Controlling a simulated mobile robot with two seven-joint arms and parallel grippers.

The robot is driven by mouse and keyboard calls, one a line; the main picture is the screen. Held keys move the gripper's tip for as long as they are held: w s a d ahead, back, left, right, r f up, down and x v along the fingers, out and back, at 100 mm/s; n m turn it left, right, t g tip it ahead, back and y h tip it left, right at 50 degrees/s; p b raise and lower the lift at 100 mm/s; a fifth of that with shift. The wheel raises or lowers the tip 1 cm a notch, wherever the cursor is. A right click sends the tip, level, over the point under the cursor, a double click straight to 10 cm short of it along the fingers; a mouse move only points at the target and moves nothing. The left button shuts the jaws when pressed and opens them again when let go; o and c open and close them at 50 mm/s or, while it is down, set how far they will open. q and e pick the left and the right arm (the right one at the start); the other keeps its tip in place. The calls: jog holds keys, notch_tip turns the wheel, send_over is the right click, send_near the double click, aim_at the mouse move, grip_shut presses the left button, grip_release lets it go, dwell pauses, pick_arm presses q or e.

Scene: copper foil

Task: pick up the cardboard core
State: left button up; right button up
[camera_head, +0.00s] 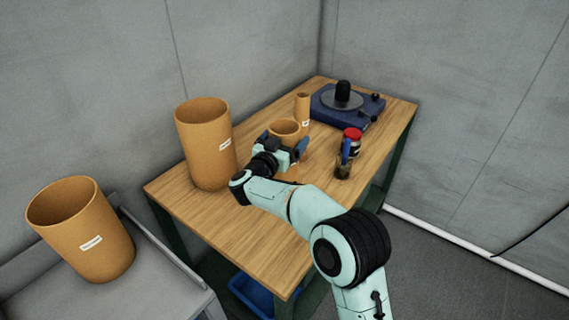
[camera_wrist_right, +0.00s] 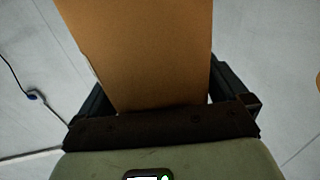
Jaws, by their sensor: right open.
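A medium tan cardboard core (camera_head: 286,126) stands upright on the wooden table, its lower part hidden behind my right gripper (camera_head: 284,144). In the right wrist view, a brown cardboard wall (camera_wrist_right: 145,50) fills the space between the two fingers of the right gripper (camera_wrist_right: 162,90). The fingers are spread on either side of it, and I cannot tell whether they touch it. A larger core (camera_head: 205,145) stands to the left on the table, and a thin core (camera_head: 302,108) stands behind. Another large core (camera_head: 85,235) stands on the grey cart. My left gripper is not in view.
The wooden table (camera_head: 225,228) is clear at its front left. A blue turntable device (camera_head: 325,112) sits at the back right. A red-lidded jar (camera_head: 353,135) and a small container with a blue-handled tool (camera_head: 345,152) stand right of the gripper. The grey cart (camera_head: 165,290) is at lower left.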

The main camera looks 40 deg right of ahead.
jog(key=c, duration=1)
jog(key=shift+c, duration=1.4)
jog(key=shift+r, duration=0.15)
